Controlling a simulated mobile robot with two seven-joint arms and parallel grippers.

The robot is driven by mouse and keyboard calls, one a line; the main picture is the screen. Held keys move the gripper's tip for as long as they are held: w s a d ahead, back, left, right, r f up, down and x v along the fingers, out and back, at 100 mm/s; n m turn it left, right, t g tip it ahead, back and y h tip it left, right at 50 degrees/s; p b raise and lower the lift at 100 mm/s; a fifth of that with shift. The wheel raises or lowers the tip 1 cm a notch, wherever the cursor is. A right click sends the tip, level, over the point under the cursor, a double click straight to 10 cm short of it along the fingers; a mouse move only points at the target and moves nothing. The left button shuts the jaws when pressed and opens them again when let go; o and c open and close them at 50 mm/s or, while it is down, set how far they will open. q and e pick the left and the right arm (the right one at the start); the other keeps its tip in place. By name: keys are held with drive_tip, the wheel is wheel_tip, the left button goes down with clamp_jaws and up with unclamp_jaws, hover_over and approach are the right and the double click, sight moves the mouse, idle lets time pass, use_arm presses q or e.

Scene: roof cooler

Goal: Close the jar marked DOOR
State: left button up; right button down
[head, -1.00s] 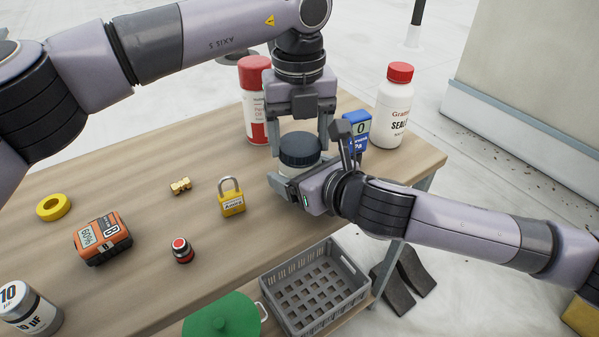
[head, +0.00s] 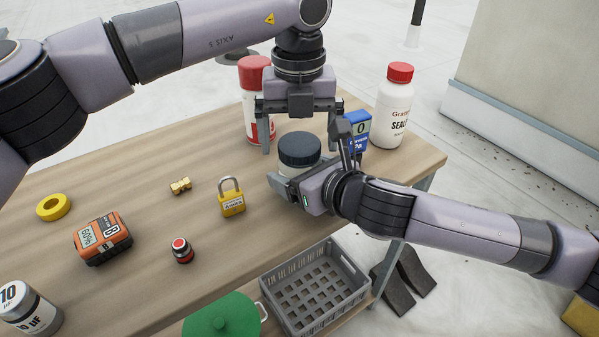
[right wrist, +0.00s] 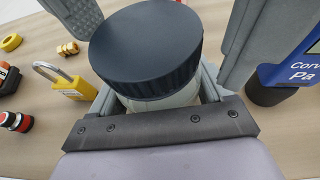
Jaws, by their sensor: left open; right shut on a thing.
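The jar (head: 291,168) stands upright on the wooden table with a dark ribbed lid (head: 300,149) on its mouth; it also shows in the right wrist view, the lid (right wrist: 146,50) above the pale jar body (right wrist: 165,98). I cannot see the DOOR marking, or tell how tight the lid is. My right gripper (head: 296,180) is shut on the jar body from the front right. My left gripper (head: 299,140) points down from above, its fingers spread wide on both sides of the lid and apart from it.
A red-capped spray can (head: 255,100) stands behind the jar. A blue gauge (head: 358,125) and a white bottle (head: 392,105) stand to its right. A grey crate (head: 360,290) sits below the table's front edge.

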use_arm(q)
wheel_tip(320, 180, up, 12)
idle(0.4)
use_arm(e)
unclamp_jaws()
use_arm(q)
drive_tip(key=shift+r+p, duration=0.5)
drive_tip(key=shift+p, duration=0.05)
use_arm(e)
drive_tip(key=shift+v, duration=3.6)
